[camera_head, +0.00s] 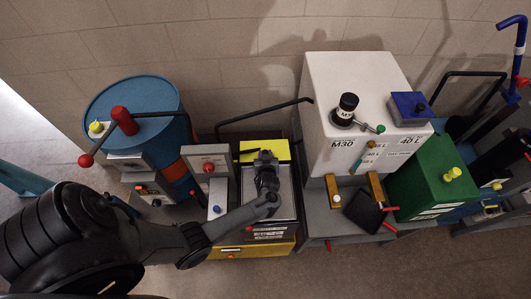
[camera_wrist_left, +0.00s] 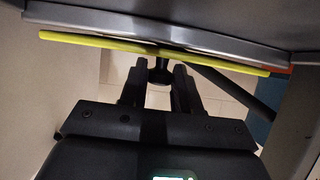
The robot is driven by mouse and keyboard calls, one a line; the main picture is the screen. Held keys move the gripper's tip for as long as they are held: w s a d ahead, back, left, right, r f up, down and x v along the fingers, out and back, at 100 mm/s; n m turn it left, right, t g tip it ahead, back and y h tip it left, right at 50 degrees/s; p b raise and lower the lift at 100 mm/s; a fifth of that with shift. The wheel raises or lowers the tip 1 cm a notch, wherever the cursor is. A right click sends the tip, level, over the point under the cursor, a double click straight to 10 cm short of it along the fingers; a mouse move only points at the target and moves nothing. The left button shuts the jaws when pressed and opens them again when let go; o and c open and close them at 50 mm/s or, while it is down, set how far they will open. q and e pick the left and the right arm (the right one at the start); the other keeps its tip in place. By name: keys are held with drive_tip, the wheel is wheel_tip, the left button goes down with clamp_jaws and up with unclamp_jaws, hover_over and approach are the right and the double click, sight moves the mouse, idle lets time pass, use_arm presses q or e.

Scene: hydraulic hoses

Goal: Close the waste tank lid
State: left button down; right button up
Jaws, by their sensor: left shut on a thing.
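The waste tank is a low yellow box (camera_head: 228,252) between the grey panel unit and the white tank in the head view. Its yellow lid (camera_head: 279,149) shows at the back of the box, partly hidden by my gripper; its exact tilt is hard to tell. My left gripper (camera_head: 266,160) reaches over the box to this lid. In the left wrist view, the lid shows as a thin yellow edge (camera_wrist_left: 90,40) with a dark knob (camera_wrist_left: 160,75) under it. The left gripper's fingers (camera_wrist_left: 159,80) are shut on this knob. My right gripper is out of view.
A white tank (camera_head: 330,85) stands close on the right, with a green box (camera_head: 435,185) beyond it. A blue drum (camera_head: 150,90) with red-ended levers stands on the left. A black bent rail (camera_head: 262,115) runs behind the waste tank. The floor in front is clear.

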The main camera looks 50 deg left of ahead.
use_arm(q)
drive_tip(key=shift+s+d+f, duration=0.15)
drive_tip(key=shift+f, duration=0.2)
drive_tip(key=c, duration=0.8)
unclamp_jaws()
drive_tip(key=shift+d, duration=0.1)
drive_tip(key=shift+c, duration=0.2)
drive_tip(key=shift+r, duration=0.15)
drive_tip(key=p+v, duration=0.1)
drive_tip(key=v, duration=0.9)
drive_tip(key=shift+s+d+r, duration=0.15)
drive_tip(key=shift+d+r, duration=0.05)
drive_tip(key=shift+c, duration=0.4)
